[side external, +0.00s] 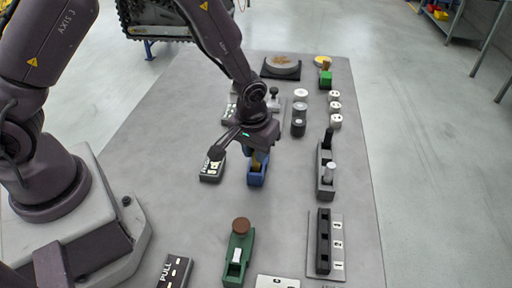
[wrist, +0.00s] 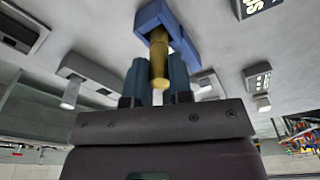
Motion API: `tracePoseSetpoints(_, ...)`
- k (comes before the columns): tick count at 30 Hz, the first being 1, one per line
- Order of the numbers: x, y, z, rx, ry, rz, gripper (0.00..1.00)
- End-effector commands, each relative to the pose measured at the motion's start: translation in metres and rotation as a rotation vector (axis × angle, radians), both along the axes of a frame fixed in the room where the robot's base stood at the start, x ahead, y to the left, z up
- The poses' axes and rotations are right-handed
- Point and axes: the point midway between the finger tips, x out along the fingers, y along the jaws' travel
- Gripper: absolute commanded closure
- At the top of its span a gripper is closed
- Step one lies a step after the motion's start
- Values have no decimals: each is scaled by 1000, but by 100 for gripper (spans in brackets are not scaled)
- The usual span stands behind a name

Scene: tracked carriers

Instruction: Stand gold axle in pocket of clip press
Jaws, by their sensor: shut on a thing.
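The gold axle (wrist: 159,58) is between the two blue-grey fingers of my gripper (wrist: 158,82) in the wrist view, and the gripper is shut on it. In the side view the axle (side external: 257,161) shows below my gripper (side external: 258,154), upright at a blue block (side external: 257,178). The blue block (wrist: 152,17) also shows in the wrist view, with the axle's far end at its opening. I cannot tell how deep the axle sits in it. A green fixture (side external: 238,262) with a brown knob stands nearer the camera. Which fixture is the clip press is not labelled.
A black labelled box (side external: 212,170) stands close left of the blue block. To the right are a dark grey fixture with pins (side external: 326,178) and a black numbered rack (side external: 323,240). Grey table (side external: 285,215) is bare between the blue block and the rack.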

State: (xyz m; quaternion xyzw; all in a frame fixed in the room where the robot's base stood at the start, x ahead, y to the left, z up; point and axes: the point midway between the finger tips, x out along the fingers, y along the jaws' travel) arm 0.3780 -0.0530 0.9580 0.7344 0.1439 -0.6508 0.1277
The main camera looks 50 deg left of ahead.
Motion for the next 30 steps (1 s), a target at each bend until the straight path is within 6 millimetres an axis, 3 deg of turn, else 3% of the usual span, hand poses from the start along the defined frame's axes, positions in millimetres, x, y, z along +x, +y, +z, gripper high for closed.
tracePoseSetpoints(10, 0, 0, 0, -1, -1, 0, 100)
tracePoseSetpoints(11, 0, 0, 0, -1, -1, 0, 75)
tracePoseSetpoints(14, 0, 0, 0, -1, -1, 0, 52)
tracePoseSetpoints(20, 0, 0, 0, -1, -1, 0, 50)
tracePoseSetpoints(24, 0, 0, -1, 0, 0, 0, 24)
tracePoseSetpoints(30, 0, 0, -1, 0, 0, 0, 24)
